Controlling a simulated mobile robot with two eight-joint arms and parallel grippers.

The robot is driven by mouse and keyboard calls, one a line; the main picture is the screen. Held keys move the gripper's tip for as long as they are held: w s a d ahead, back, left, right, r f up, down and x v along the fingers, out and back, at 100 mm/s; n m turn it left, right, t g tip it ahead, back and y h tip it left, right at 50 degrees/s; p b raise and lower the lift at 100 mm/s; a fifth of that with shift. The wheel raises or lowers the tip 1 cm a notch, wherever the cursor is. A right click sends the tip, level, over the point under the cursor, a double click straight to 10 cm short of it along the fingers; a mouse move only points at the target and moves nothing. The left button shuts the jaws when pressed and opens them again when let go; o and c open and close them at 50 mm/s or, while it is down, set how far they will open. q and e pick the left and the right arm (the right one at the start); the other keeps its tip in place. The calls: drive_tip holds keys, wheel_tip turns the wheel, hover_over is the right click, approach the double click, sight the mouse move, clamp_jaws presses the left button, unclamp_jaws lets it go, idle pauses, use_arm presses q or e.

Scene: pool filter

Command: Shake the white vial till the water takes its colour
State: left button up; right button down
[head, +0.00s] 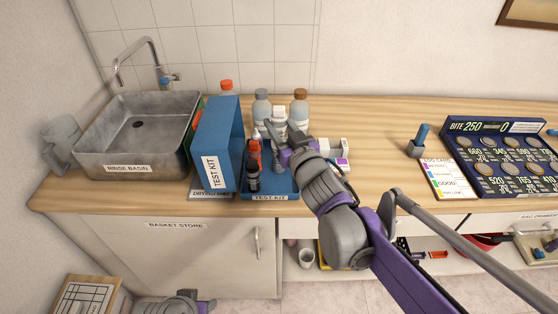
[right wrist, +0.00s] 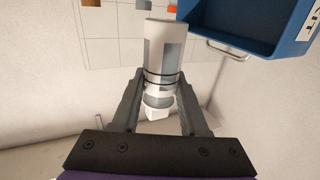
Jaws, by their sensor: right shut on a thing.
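My right gripper (head: 275,133) is shut on the white vial (head: 279,113), above the blue test kit tray. In the right wrist view, the gripper (right wrist: 155,98) has a finger on each side of the vial (right wrist: 155,42). The vial has a white body, dark rings around it, a white cap end towards the gripper, and a pale grey-blue window. I see no strong colour in that window. Part of my left arm's end (head: 185,302) shows at the bottom edge of the head view; its fingers cannot be made out.
The test kit tray (head: 262,196) holds small dark and red-capped bottles (head: 253,170). An open blue case lid (head: 218,145) stands left of it, beside the rinse basin (head: 128,160). Larger bottles (head: 299,108) stand behind. A log card (head: 447,178) and blue board (head: 500,160) lie right.

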sight(279, 107)
wheel_tip(279, 107, up, 5)
drive_tip(key=shift+w+f, duration=0.1)
drive_tip(key=shift+w, duration=0.05)
drive_tip(key=shift+s+f, duration=0.2)
drive_tip(key=shift+f, duration=2.2)
drive_tip(key=shift+w, duration=0.2)
drive_tip(key=shift+s, duration=0.1)
